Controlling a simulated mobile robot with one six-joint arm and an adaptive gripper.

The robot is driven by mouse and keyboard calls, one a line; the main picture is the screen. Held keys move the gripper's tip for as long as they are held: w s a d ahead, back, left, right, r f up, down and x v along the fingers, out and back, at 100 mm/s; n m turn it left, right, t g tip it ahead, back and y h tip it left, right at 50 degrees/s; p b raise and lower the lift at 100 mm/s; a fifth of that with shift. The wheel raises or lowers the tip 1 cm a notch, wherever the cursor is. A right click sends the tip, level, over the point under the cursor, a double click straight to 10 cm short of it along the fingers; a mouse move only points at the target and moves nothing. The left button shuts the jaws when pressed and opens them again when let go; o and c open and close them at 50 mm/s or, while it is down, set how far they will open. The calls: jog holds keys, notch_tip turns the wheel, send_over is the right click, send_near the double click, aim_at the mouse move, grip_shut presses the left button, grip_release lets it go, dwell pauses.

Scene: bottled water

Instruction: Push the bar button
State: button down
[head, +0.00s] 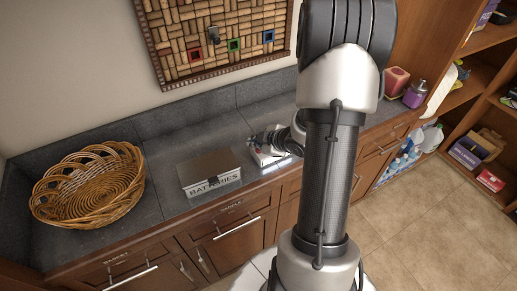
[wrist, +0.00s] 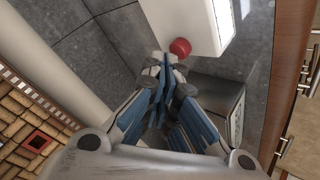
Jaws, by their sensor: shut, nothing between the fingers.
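A round red button (wrist: 180,47) shows at the edge of a white box-like device (wrist: 190,18) with a bright panel in the wrist view. In the head view part of a white device (head: 267,159) shows on the grey counter below my gripper (head: 256,141); the button is hidden there. My gripper (wrist: 164,60) is shut and empty. Its fingertips are very close to the button in the wrist view; I cannot tell whether they touch it.
A metal box labelled BATTERIES (head: 208,170) stands on the counter left of my gripper and also shows in the wrist view (wrist: 215,97). A wicker basket (head: 90,190) is farther left. A cork board (head: 215,40) hangs behind. Red and purple items stand at the counter's right end.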

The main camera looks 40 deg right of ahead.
aim_at(257, 150)
jog(key=shift+f+b, duration=0.3)
jog(key=shift+f, duration=0.05)
dwell(0.4)
jog(key=shift+r, duration=0.15)
jog(key=shift+r+p, duration=0.7)
jog(key=shift+p, duration=0.05)
jog(key=shift+r, duration=0.1)
notch_tip(257, 150, up, 6)
jog(key=p, duration=0.5)
